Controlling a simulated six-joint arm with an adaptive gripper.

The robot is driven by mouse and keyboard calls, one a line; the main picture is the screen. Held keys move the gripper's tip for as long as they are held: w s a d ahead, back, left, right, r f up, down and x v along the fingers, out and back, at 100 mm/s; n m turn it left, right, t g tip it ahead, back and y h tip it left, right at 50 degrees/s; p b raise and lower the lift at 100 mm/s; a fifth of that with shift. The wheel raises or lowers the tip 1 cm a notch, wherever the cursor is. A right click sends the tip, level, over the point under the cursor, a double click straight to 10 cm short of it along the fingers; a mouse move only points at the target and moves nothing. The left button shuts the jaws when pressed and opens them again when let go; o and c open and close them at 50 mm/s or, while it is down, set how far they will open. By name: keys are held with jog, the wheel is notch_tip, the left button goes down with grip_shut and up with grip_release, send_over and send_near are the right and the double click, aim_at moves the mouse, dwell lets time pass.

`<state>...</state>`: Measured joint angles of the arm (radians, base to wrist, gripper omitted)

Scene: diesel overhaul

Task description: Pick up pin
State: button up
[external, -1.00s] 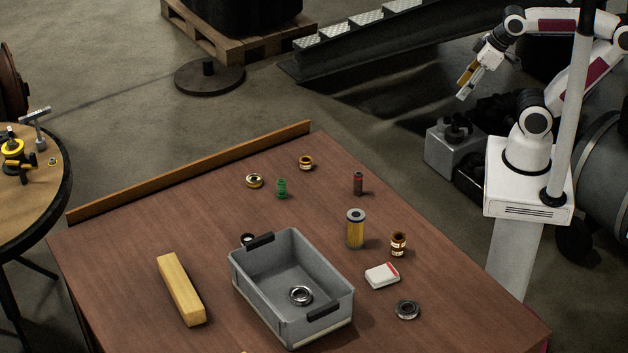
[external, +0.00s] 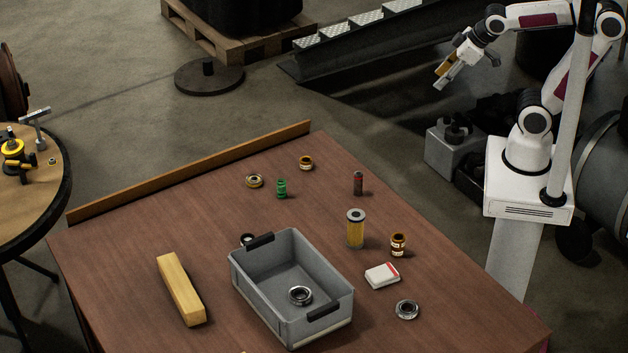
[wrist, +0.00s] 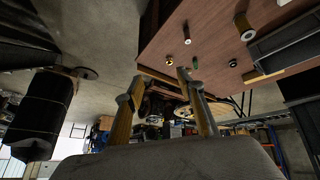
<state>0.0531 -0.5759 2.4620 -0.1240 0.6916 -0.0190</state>
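No part on the table is plainly a pin. A small dark cylinder with a red band (external: 358,183) stands upright near the right table edge. A small dark round part (external: 247,239) is partly hidden behind the grey bin (external: 240,287); its shape is unclear. My gripper (external: 443,80) is in the air to the right of the table, well away from these parts. In the wrist view my gripper (wrist: 160,84) has its two fingers spread, with nothing held between them.
The wooden table (external: 130,250) also carries a yellow filter (external: 355,230), brown bottle-like part (external: 398,245), white box (external: 382,275), dark ring (external: 407,310), green part (external: 281,188), brass rings (external: 306,162) and yellow bar (external: 181,290). A silver ring (external: 300,295) lies in the bin. A wooden rail (external: 190,172) lines the far edge.

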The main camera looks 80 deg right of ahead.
jog(key=w+d+f+n+t+h, duration=0.15)
jog(key=w+d, duration=0.25)
jog(key=w, duration=0.4)
jog(key=w+d+f+n+t, duration=0.1)
jog(key=w+d+f+n, duration=0.15)
jog(key=w, duration=0.65)
jog(key=w+d+f+n+y, duration=0.2)
jog(key=w+f+n+y, duration=0.1)
jog(key=w+f, duration=0.65)
jog(key=n+t+y, duration=0.3)
jog(key=y, duration=1)
send_near(361, 173)
jog(key=x, duration=0.3)
jog(key=shift+w+f+h, duration=0.15)
jog(key=shift+w+h, duration=0.1)
jog(key=shift+w, duration=0.15)
jog(key=shift+s+a+m, duration=0.1)
jog(key=shift+s+m, duration=0.3)
jog(key=shift+s, duration=0.2)
jog(key=shift+a, duration=0.1)
